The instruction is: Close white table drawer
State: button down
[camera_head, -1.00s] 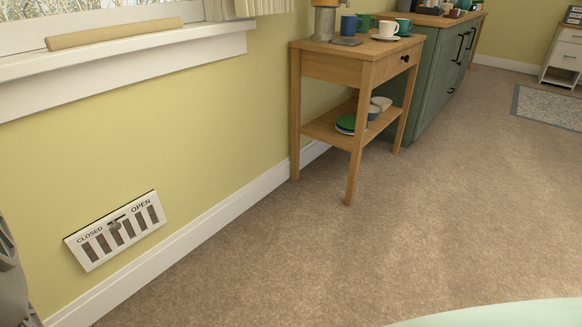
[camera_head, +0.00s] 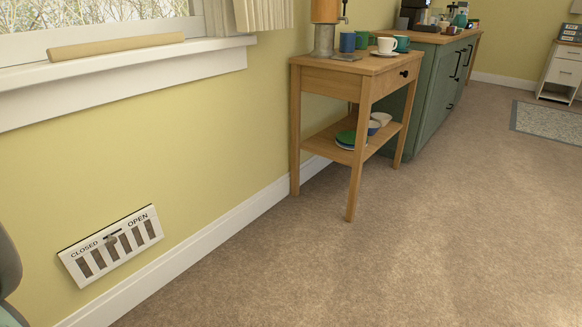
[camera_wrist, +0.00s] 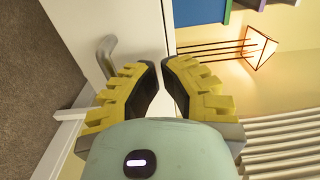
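A small white table (camera_head: 562,68) with a drawer front stands far off at the right edge of the head view. It is too small there to tell how far the drawer is out. In the wrist view, white furniture (camera_wrist: 125,25) with a grey bar handle (camera_wrist: 107,57) lies just beyond my gripper (camera_wrist: 160,72). I cannot tell whether it is the same white table. My two yellow fingers with dark pads point towards it, tips close together with a narrow gap. I see nothing held between them. The gripper does not show in the head view.
A wooden side table (camera_head: 330,76) with cups stands against the yellow wall, before a green cabinet (camera_head: 430,95). A grey rug (camera_head: 548,120) lies at the right. The brown carpet (camera_head: 440,240) is clear. A lit lamp (camera_wrist: 258,48) shows in the wrist view.

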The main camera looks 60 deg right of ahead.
jog(key=shift+w+a, duration=0.1)
jog(key=shift+a, duration=1.15)
jog(key=shift+a, duration=0.1)
